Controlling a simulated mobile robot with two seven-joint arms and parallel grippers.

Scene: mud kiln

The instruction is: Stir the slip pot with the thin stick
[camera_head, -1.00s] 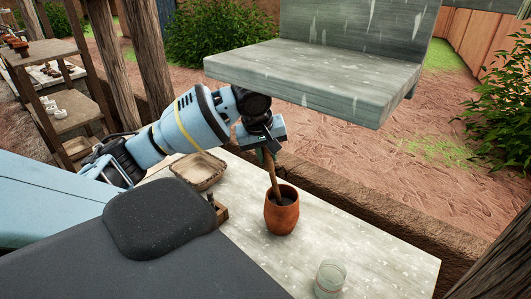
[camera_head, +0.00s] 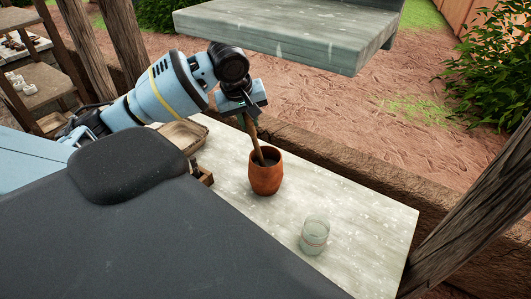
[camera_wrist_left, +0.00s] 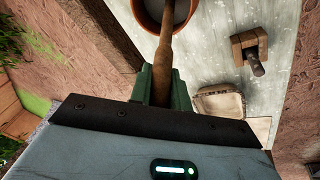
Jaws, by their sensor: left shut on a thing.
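The slip pot (camera_head: 266,178) is a reddish-brown clay pot standing upright on the pale table, with dark grey slip inside. It also shows at the top of the left wrist view (camera_wrist_left: 146,20). The thin stick (camera_head: 257,142) is brown wood and leans in the pot, its lower end inside the mouth. My left gripper (camera_head: 246,112) is above the pot and shut on the stick's upper part. The left wrist view shows the stick (camera_wrist_left: 164,55) between green fingers (camera_wrist_left: 162,88). The stick's lower tip is hidden in the pot. My right gripper is out of view.
A clear glass (camera_head: 315,235) stands on the table (camera_head: 365,225) to the right of the pot. A shallow tray (camera_head: 183,135) and a small wooden block piece (camera_wrist_left: 247,47) lie to the left. A thick grey slab (camera_head: 285,40) overhangs behind my left gripper.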

